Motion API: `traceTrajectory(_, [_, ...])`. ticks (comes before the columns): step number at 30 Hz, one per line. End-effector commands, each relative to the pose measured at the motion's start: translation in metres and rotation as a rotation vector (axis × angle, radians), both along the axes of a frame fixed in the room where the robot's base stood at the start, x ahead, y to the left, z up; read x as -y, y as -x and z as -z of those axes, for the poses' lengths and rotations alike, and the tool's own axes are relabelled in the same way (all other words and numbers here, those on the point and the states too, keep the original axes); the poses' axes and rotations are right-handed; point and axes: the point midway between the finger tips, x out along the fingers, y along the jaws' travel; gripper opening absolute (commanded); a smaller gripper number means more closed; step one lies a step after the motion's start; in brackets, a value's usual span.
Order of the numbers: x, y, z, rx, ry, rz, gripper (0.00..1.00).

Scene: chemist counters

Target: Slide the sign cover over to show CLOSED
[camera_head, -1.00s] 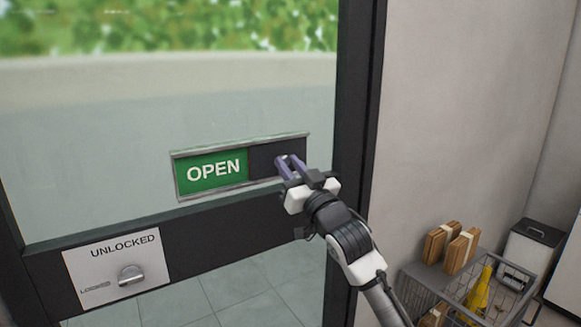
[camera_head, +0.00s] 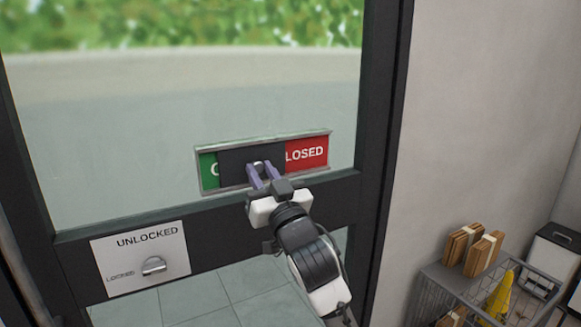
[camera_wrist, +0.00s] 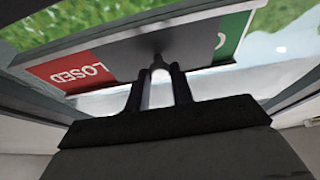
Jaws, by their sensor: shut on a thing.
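The sign frame (camera_head: 262,140) is mounted on the glass door. Its dark sliding cover (camera_head: 236,160) sits near the middle, hiding most of OPEN and the first letter of CLOSED. A strip of the green OPEN panel (camera_head: 208,170) shows at the left, and the red CLOSED panel (camera_head: 306,152) shows "LOSED" at the right. My gripper (camera_head: 262,172) is at the cover, with its purple fingers shut on the cover's small knob. In the wrist view the cover (camera_wrist: 190,42) is above the fingers, with the red panel (camera_wrist: 72,72) at left and green (camera_wrist: 232,35) at right.
A lock plate reading UNLOCKED (camera_head: 118,264) with a round knob (camera_head: 153,266) is at lower left on the door. A wire basket (camera_head: 430,285) with brown packages (camera_head: 470,250) and a yellow item (camera_head: 500,296) stands at lower right, beside a bin (camera_head: 550,250).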

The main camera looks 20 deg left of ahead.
Motion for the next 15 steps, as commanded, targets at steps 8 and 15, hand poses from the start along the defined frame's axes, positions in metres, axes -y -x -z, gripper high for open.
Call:
traceTrajectory(8, [-0.022,0.027,0.0,-0.001,0.0,-0.001,0.0])
traceTrajectory(15, [-0.025,0.031,0.0,0.0,0.001,-0.002,0.0])
